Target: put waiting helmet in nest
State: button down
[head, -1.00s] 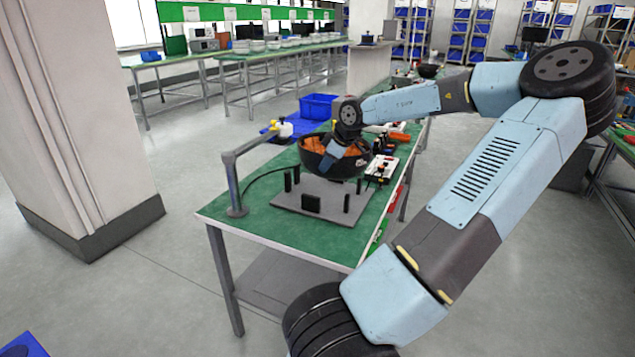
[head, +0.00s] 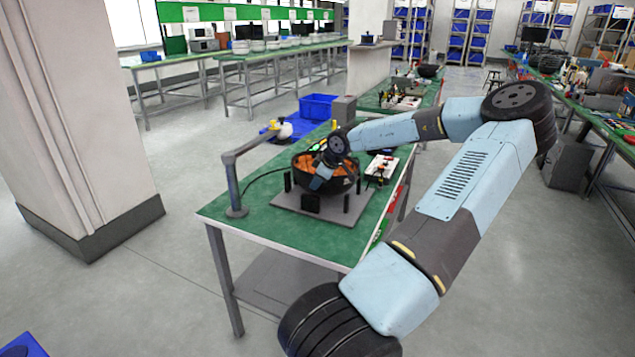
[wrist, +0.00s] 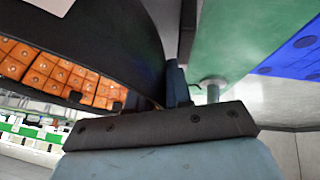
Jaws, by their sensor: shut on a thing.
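The helmet (head: 336,187) is a black, bowl-like shell, open side up, with orange padding inside. In the head view it sits low among the short black posts of the nest, a grey plate (head: 287,200) on the green bench. My gripper (head: 322,176) is shut on the helmet's near rim; the fingertips are partly hidden. The wrist view shows the helmet's black shell and orange padding (wrist: 50,72) close up beside my gripper (wrist: 178,95). I cannot tell whether the helmet's underside touches the plate.
A grey post with a bent arm (head: 232,180) stands at the bench's left edge. A white box with small parts (head: 381,169) lies right of the nest. A blue bin (head: 317,106) and a white-and-yellow item (head: 283,129) are behind. The bench's front left is clear.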

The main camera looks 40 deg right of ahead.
jog(key=shift+f, duration=0.55)
jog(key=c, duration=1)
grip_release()
jog(key=shift+c, duration=0.2)
